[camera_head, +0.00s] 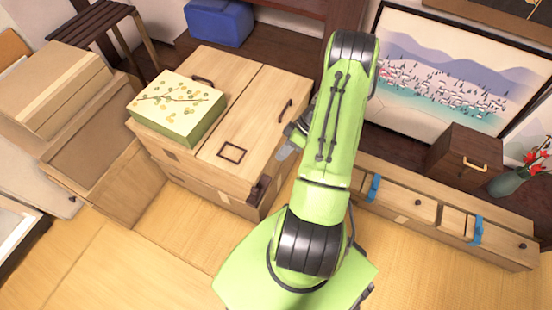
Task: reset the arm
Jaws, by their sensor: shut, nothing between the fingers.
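My green arm rises from my base at the lower middle and bends at the top. My gripper (281,153) shows only in part to the left of the arm. Its grey fingers are shut with nothing seen in them, beside the right edge of a low wooden cabinet (244,110). The arm hides the rest of the gripper. I cannot tell whether the fingers touch the cabinet.
A green box with a leaf-patterned cream lid (177,102) sits on the cabinet's left part. A blue box (219,22) stands behind. A painted panel (450,75), dark wooden box (464,157), vase (507,182) and low drawers (400,200) are right. Tatami floor (150,255) is clear in front.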

